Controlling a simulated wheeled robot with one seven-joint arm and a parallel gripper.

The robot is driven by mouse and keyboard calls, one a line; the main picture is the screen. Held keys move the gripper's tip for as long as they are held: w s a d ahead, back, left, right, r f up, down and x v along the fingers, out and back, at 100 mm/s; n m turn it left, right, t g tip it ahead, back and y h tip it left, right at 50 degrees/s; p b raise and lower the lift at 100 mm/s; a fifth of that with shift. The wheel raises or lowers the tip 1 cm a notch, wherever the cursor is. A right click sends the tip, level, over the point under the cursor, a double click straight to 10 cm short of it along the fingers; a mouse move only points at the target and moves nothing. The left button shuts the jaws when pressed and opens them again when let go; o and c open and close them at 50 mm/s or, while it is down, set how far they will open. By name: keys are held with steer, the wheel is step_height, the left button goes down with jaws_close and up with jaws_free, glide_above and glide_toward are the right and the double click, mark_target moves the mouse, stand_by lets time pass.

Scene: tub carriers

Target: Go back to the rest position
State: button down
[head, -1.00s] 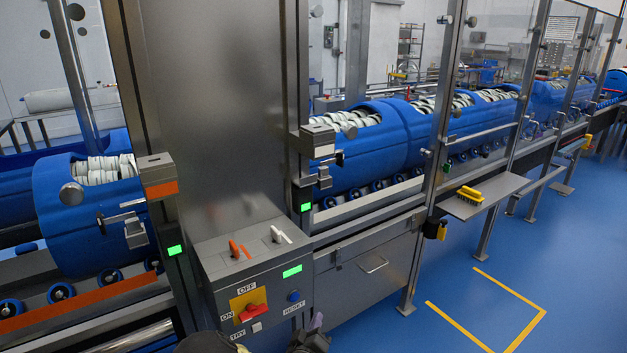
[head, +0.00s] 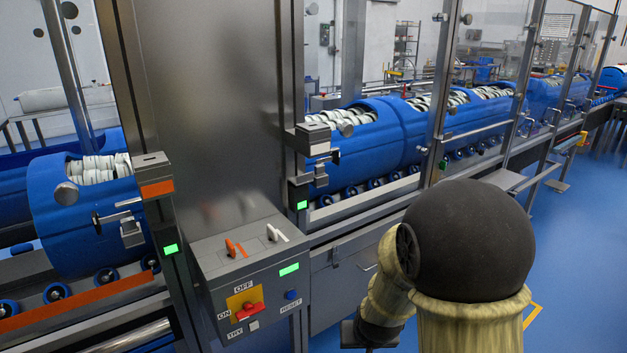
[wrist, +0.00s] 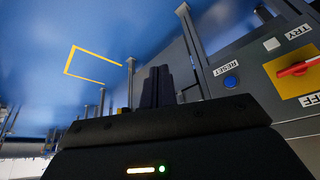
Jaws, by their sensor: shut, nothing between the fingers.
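My gripper (wrist: 157,88) shows in the wrist view with its dark fingers together and nothing between them. It is in front of the lower part of the machine, beside the grey control box (wrist: 240,77). In the head view my arm's dark round joint and tan links fill the lower right, and the gripper itself cannot be made out there. The control box (head: 210,262) carries a red switch on a yellow plate (head: 246,307), a blue RESET button (head: 291,294) and a green lamp (head: 289,269).
Blue tub carriers (head: 88,215) with white stacked items lie on roller conveyors behind steel posts and clear panels. Blue floor (head: 580,260) with a yellow marking is open on the right.

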steer(key=s+d+r+g, duration=0.1)
steer(key=s+d+r, duration=0.15)
steer(key=s, duration=0.35)
steer(key=s+d+r+g, duration=0.1)
steer(key=s+d+r, duration=0.15)
steer(key=s, duration=0.25)
step_height(320, 180, up, 17)
steer(key=p, duration=1.6)
steer(key=shift+a+p, duration=0.3)
steer(key=shift+p, duration=0.05)
